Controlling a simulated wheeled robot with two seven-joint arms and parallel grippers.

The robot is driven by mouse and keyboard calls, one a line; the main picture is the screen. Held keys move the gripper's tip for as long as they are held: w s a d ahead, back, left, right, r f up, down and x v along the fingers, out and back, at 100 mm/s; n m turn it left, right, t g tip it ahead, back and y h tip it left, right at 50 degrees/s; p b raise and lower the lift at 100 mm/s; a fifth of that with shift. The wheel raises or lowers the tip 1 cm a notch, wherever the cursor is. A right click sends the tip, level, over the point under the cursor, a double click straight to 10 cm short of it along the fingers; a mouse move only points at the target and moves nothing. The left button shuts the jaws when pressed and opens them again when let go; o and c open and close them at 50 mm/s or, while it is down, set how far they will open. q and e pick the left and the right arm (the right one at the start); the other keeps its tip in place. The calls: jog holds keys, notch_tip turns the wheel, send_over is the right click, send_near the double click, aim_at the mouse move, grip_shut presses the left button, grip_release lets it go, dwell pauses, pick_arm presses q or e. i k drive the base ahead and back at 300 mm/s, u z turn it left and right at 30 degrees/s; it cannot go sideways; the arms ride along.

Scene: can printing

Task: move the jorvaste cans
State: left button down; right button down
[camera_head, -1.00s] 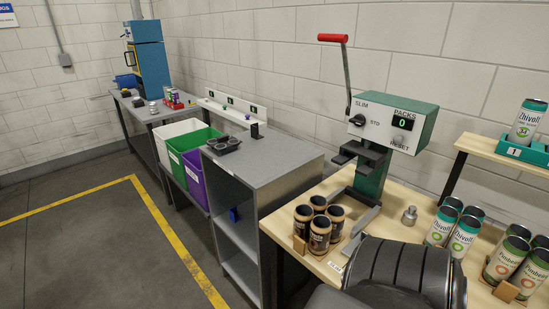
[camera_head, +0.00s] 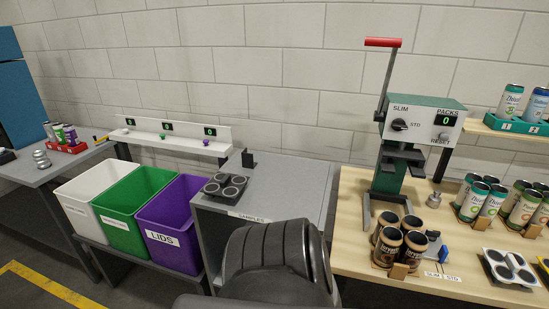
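Several brown cans (camera_head: 413,252) with dark bands stand upright in a tight group on the wooden table (camera_head: 352,205), in front of the green press (camera_head: 392,175). The lettering on the nearest can is only partly legible; it looks like the jorvaste name. A small wooden block touches the front of the group. No gripper is in view. A dark rounded part of my own arm fills the bottom middle.
Teal-and-white cans (camera_head: 480,203) stand right of the press, with more cans beyond. A lid tray (camera_head: 510,268) lies at the table's right front. White, green and purple bins (camera_head: 180,222) stand left of the grey samples bench (camera_head: 290,180), which holds a dark tray (camera_head: 225,186).

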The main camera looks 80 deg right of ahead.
aim_at(400, 252)
jog(key=i, duration=1)
jog(key=z, duration=3.35)
